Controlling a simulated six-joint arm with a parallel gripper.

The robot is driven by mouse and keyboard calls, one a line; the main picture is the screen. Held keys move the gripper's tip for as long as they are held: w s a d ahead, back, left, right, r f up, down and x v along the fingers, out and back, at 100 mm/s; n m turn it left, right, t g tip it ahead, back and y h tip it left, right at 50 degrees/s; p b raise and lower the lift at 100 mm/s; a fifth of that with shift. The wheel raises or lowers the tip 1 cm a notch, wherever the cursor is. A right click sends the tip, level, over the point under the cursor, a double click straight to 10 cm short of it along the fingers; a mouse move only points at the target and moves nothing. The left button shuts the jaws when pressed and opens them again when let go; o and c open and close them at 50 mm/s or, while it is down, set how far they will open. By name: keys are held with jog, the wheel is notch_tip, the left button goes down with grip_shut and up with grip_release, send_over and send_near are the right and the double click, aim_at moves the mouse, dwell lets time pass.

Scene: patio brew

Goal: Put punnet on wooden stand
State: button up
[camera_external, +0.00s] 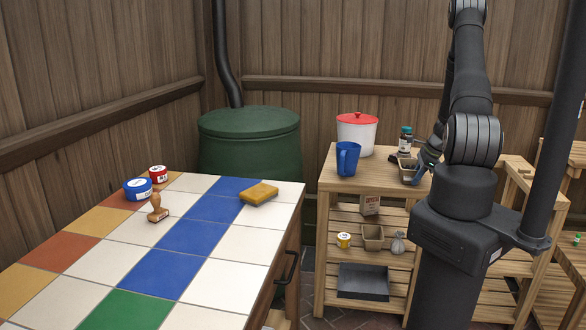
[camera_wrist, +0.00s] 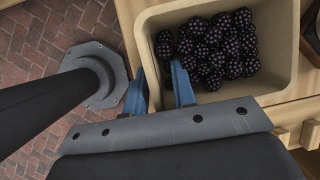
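A beige punnet (camera_wrist: 220,100) full of dark blackberries (camera_wrist: 208,45) fills the upper right of the wrist view. In the external view the punnet (camera_external: 407,178) is on the top of a slatted wooden shelf unit (camera_external: 330,178), near its right edge. My gripper (camera_wrist: 162,88) has its blue fingers on either side of the punnet's left wall, one outside and one inside. The fingers look apart, with a gap around the wall. In the external view my gripper (camera_external: 422,168) is at the punnet's right side. I cannot tell which wooden piece is the stand.
A white pot with red lid (camera_external: 356,133), a blue jug (camera_external: 347,158) and a dark bottle (camera_external: 405,140) stand near the punnet. Lower shelves hold another small container (camera_external: 373,237) and a grey tray (camera_external: 363,282). More wooden furniture (camera_external: 515,168) stands right. The tiled table (camera_external: 190,240) has free room.

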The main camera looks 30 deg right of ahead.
jog(key=shift+r, duration=0.1)
jog(key=v, duration=1.2)
jog(key=shift+d, duration=0.1)
jog(key=x, duration=1.2)
jog(key=shift+r, duration=0.1)
